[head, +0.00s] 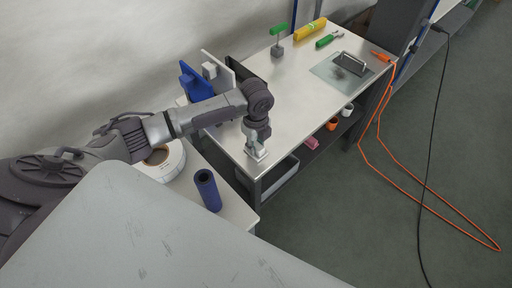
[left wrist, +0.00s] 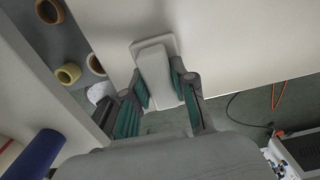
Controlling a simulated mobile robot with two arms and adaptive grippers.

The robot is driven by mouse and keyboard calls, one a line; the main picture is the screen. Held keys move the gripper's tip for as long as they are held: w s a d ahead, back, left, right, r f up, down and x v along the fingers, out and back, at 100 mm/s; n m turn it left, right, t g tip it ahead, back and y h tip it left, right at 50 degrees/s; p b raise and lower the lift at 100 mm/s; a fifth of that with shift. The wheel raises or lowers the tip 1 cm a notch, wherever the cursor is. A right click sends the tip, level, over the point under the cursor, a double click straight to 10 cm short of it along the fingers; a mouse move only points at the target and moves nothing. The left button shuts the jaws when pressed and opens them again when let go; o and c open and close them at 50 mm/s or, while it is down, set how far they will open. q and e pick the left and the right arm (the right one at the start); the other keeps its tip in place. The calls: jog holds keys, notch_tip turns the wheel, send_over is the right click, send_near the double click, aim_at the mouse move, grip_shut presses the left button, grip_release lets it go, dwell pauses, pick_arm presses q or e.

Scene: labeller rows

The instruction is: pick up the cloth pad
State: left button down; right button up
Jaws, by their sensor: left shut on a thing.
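I cannot tell whether the pad still touches the bench top. My right gripper is in neither view.
A green-handled tool (head: 278,38), a yellow roll (head: 310,29) and a grey mat (head: 327,70) are at the bench's far end. An orange cable (head: 430,205) lies on the floor.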

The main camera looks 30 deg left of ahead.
aim_at(256, 144)
pick_arm(q)
jog(key=shift+r, duration=0.1)
jog(key=shift+r, duration=0.6)
notch_tip(256, 144, up, 3)
jog(key=shift+w+b, duration=0.1)
jog(key=shift+b, duration=0.3)
jog(key=s+d+r, duration=0.2)
jog(key=d+r, duration=0.1)
jog(key=d, duration=0.2)
jog(key=s+d+r+b, duration=0.1)
jog(key=s+d+r, duration=0.1)
jog(key=d, duration=0.4)
jog(key=shift+r, duration=0.85)
